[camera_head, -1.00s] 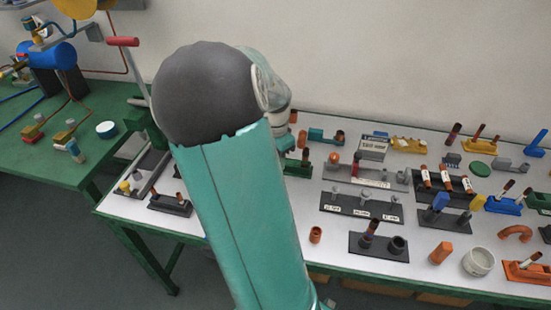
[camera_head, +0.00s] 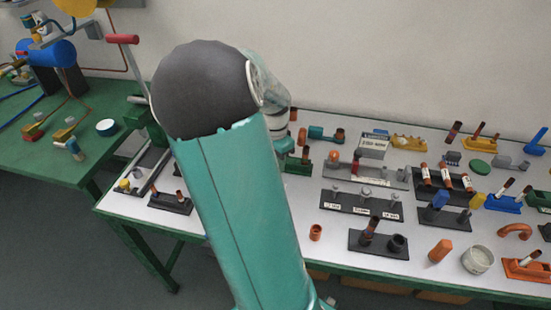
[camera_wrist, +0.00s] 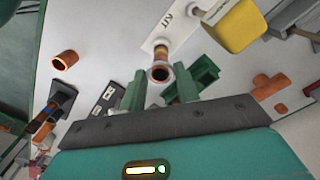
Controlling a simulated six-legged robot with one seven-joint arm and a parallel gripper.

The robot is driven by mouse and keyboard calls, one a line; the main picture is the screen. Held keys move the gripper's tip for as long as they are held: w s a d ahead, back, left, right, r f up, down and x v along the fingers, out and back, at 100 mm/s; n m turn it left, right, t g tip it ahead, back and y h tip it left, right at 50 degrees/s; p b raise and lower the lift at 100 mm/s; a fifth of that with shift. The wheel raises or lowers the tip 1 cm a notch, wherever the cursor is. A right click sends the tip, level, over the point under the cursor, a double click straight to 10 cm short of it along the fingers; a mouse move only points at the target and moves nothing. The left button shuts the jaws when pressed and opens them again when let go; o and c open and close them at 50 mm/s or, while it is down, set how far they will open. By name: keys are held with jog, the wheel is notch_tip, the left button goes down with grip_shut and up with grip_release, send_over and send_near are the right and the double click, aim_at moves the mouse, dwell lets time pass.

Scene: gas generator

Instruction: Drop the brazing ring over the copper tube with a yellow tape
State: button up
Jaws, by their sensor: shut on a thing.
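In the wrist view my gripper (camera_wrist: 160,82) has its two green fingers closed on a small pale ring, the brazing ring (camera_wrist: 151,75). The dark open mouth and copper rim of a tube (camera_wrist: 160,74) show inside or just below the ring; I cannot tell how far the ring is over it. In the head view a green stand (camera_head: 297,166) with a short copper tube (camera_head: 305,155) is just right of my wrist; my fingers are mostly hidden by my arm there.
A loose copper fitting (camera_wrist: 65,60) is at left.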

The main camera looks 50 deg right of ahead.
jog(key=shift+f, duration=0.2)
jog(key=o, duration=0.8)
jog(key=shift+r, duration=0.1)
jog(key=shift+w+r, duration=0.15)
jog(key=shift+r, duration=6.7)
